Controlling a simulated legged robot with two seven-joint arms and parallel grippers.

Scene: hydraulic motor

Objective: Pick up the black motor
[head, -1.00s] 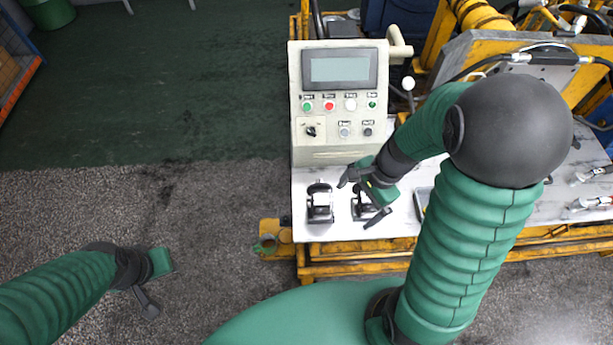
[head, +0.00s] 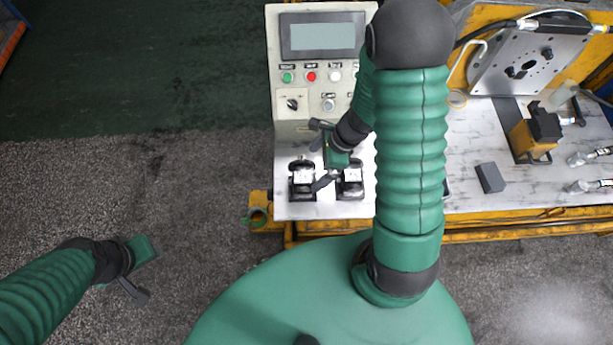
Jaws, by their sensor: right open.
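Two small black motor-like units with pale tops stand side by side at the front left of the white work table (head: 465,150): a left one (head: 303,183) and a right one (head: 351,184). My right gripper (head: 318,154) is open and empty, its fingers spread to the left. It is over the units; one finger overlaps the gap between them in the picture, and I cannot tell if it touches. The gripper hides part of the right unit. My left gripper (head: 143,272) is far left over the floor, apart from the table; its jaw opening is unclear.
A control panel (head: 320,65) stands just behind the units. To the right are a dark block (head: 490,178), a yellow and black device (head: 535,133) and an upright metal plate (head: 525,62). My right arm hides the table's middle.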

